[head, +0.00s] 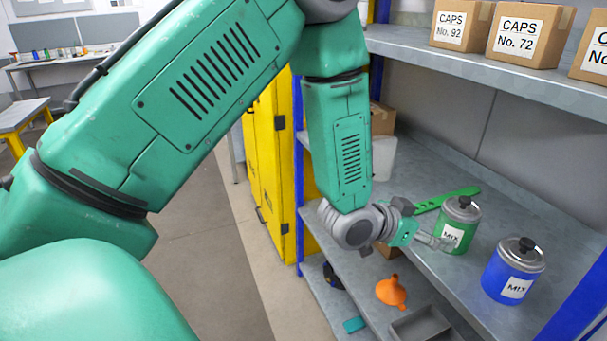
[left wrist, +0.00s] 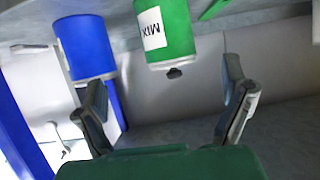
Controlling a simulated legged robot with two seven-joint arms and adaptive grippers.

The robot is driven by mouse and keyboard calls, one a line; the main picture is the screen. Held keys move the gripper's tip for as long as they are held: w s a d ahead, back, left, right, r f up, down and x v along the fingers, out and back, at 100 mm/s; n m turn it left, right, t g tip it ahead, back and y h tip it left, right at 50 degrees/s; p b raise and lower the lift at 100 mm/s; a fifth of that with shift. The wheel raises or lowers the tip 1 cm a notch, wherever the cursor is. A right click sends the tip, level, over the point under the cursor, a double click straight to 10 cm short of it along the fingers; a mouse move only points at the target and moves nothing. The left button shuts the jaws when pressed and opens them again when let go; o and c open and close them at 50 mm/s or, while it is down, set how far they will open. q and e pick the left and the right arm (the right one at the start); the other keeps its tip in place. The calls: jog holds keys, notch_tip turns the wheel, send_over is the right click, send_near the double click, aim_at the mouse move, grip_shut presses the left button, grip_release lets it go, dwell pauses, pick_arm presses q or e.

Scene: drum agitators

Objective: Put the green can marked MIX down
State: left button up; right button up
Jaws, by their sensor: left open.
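The green can marked MIX (head: 459,226) has a grey lid with a black knob and stands upright on the middle shelf (head: 420,170). My left gripper (head: 436,241) is at its left side, low near the label. In the left wrist view, which looks upside down, the green can (left wrist: 166,30) shows ahead of the two spread fingers of my left gripper (left wrist: 163,85). The fingers are apart with a gap between them, and the can is not clamped. Whether a fingertip touches it, I cannot tell. My right gripper is not in view.
A blue can marked MIX (head: 513,271) stands to the right of the green can. A green flat strip (head: 448,198) and a white container (head: 383,158) lie behind. An orange funnel (head: 391,291) and grey tray (head: 422,325) are on the shelf below. Cartons (head: 517,36) stand above.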

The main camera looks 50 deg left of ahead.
pick_arm(q)
jog(key=s+a+f+n+g+y, duration=0.3)
jog(key=s+f+g, duration=0.4)
jog(key=s+f, duration=1.1)
jog(key=s+a+f+g+y, duration=0.1)
jog(key=s+a+f+g, duration=0.15)
jog(key=s, duration=0.65)
jog(key=s+a+f+g, duration=0.2)
jog(key=s+f+g, duration=0.15)
jog(key=s, duration=0.45)
notch_tip(320, 180, down, 11)
jog(key=d+t+b, duration=0.1)
jog(key=b, duration=1)
jog(key=shift+y, duration=0.3)
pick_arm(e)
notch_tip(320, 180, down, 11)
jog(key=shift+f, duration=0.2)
pick_arm(q)
jog(key=shift+a+f, duration=0.2)
jog(key=shift+a, duration=0.05)
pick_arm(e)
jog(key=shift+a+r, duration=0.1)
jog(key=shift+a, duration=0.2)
pick_arm(q)
jog(key=shift+d, duration=0.1)
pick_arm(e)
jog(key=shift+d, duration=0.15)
